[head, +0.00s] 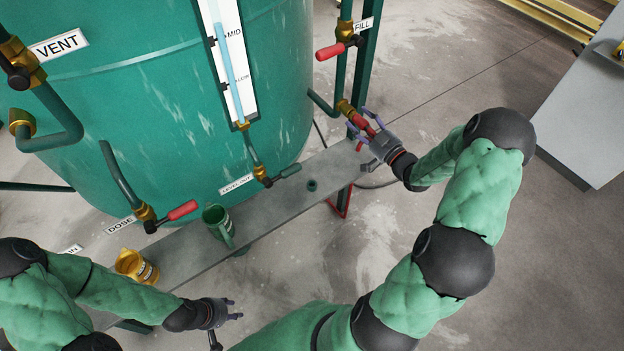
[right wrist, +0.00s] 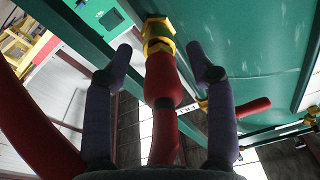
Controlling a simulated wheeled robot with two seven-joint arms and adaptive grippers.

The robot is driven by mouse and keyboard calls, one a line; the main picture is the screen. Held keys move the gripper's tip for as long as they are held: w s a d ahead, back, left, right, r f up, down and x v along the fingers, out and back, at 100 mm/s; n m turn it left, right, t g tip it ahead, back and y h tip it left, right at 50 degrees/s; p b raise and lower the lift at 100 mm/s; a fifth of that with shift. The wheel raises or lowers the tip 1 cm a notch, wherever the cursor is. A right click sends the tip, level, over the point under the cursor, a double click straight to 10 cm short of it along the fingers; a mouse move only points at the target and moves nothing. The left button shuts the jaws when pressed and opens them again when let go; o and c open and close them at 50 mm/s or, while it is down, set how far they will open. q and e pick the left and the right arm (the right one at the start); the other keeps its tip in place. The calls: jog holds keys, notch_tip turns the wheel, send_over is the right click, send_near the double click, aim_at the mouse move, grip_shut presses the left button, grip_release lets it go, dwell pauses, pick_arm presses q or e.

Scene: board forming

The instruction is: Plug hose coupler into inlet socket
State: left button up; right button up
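The red hose coupler (head: 361,124) is lined up with the brass inlet socket (head: 345,107) at the end of the green fill pipe. In the right wrist view the coupler (right wrist: 161,80) meets the brass socket (right wrist: 158,38) with no visible gap; how deeply it is seated I cannot tell. My right gripper (head: 362,142) is around the coupler. In the wrist view its two fingers (right wrist: 164,60) stand apart on either side, with clear gaps to it. My left gripper (head: 236,309) is low in the head view, away from the coupler; its finger opening is unclear.
A large green tank (head: 150,100) fills the left. Red valve handles (head: 330,51) stick out near the pipes. Open floor lies to the right, before a grey cabinet (head: 585,110).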

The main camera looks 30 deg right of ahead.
jog(key=s+d, duration=0.1)
jog(key=s, duration=1.1)
jog(key=shift+f, duration=0.45)
jog(key=w+a+f+m+g, duration=0.2)
jog(key=w+a+f+g, duration=0.25)
jog(key=a+f, duration=0.45)
jog(key=w+a+f+m+g, duration=0.25)
jog(key=w+a+f, duration=0.25)
jog(key=a+f, duration=0.4)
jog(key=s+a+f+g+y, duration=0.1)
jog(key=s+a+f+g, duration=0.4)
jog(key=s+a, duration=0.4)
jog(key=s+a+f+n+g+y, duration=0.1)
jog(key=s+a+f+g, duration=0.5)
jog(key=s+a, duration=0.3)
jog(key=shift+a+f, duration=0.6)
jog(key=shift+a, duration=0.6)
